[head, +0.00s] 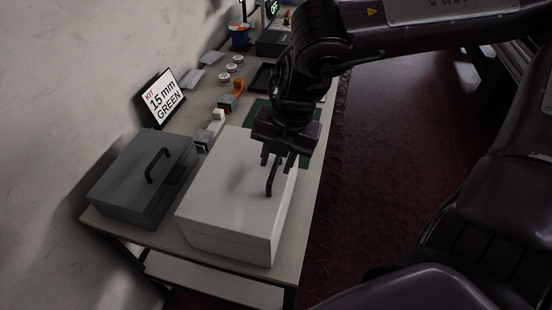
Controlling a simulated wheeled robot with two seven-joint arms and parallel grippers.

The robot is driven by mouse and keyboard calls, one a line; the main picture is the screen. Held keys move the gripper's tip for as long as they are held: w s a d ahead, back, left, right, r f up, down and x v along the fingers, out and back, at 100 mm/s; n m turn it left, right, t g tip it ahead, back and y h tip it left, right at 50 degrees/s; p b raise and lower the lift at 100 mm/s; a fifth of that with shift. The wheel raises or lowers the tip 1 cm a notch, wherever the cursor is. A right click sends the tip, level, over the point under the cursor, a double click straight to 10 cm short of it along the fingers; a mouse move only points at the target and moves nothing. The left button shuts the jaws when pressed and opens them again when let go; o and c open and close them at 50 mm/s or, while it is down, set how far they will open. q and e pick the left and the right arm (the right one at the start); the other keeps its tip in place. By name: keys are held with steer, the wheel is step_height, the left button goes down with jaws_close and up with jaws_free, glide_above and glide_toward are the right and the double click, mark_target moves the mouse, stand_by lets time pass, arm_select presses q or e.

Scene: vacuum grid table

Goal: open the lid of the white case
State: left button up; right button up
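The white case (232,213) stands at the near end of the table, with its lid shut. A dark bar handle (270,180) rises from the right part of its lid. My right gripper (278,163) is just above the lid, pointing down beside the top of the handle. Its fingers look apart, and the handle shows just below them; I cannot tell whether it touches them. My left gripper is not in view.
A grey case (140,182) with a dark handle stands close on the left. Behind it are a sign (163,98) reading "KIT 15 mm GREEN", a green mat (257,112), and small tools and parts. The table's right edge borders open dark red floor (385,130).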

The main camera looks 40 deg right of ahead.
steer(key=shift+a+f, duration=0.1)
steer(key=shift+f, duration=0.55)
steer(key=shift+w, duration=0.1)
jaws_close()
